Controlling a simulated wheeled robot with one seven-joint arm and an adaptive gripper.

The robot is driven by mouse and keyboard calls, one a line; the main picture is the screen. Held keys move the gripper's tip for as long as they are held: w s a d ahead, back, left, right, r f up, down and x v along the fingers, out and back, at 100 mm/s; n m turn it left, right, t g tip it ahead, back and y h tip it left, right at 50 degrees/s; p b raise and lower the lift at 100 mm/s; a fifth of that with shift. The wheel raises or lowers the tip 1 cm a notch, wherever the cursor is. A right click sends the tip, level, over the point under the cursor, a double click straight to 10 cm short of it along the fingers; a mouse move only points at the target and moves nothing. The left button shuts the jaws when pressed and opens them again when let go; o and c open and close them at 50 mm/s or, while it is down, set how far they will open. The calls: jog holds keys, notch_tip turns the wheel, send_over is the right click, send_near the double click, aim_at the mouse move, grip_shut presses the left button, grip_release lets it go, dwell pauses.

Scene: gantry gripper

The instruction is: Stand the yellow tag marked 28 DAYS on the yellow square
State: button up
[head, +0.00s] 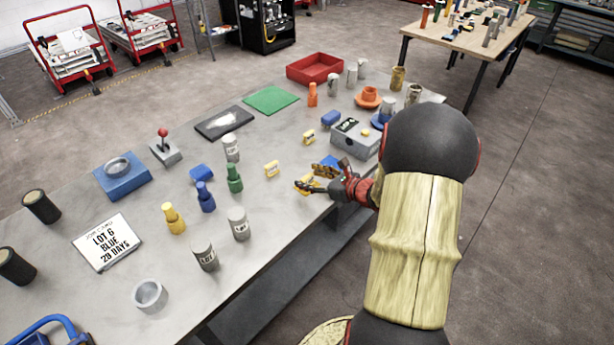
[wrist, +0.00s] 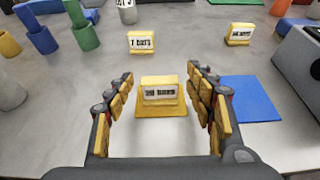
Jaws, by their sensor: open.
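My gripper (wrist: 163,88) is open, with one finger on each side of a yellow tag (wrist: 160,82). Gaps show between the tag and both fingers. The tag is upright, and its small print is too blurred to read surely. It appears to stand on the yellow square (wrist: 160,111), which shows around its base. A second yellow tag (wrist: 142,42), reading 7 DAYS, stands beyond, left of centre. A third yellow tag (wrist: 240,34) stands farther right, its print unclear. In the head view, my gripper (head: 312,181) is low over the table's near edge and largely hides this spot.
A blue square (wrist: 251,98) lies right of my gripper. A grey box (head: 357,138) stands beyond it on the right. Green (head: 234,179) and blue bottles stand to the left. A sign (head: 107,242) reads LOT 6, BLUE and apparently 28 DAYS.

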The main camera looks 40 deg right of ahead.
jog(key=p+v, duration=0.2)
jog(key=v, duration=0.8)
jog(key=shift+s, duration=0.1)
jog(key=a+r+n+g+y, duration=0.35)
jog(key=a+n, duration=0.55)
jog(key=a, duration=0.4)
jog(key=a+r+n+g+y, duration=0.2)
jog(key=a+r+n+g, duration=0.25)
jog(key=a+n, duration=0.65)
jog(key=s+a+r+n+h, duration=0.6)
jog(key=s+a+r+n, duration=0.2)
jog(key=n, duration=0.7)
jog(key=shift+s+r, duration=0.65)
jog(key=shift+s, duration=0.55)
jog(key=shift+h, duration=0.25)
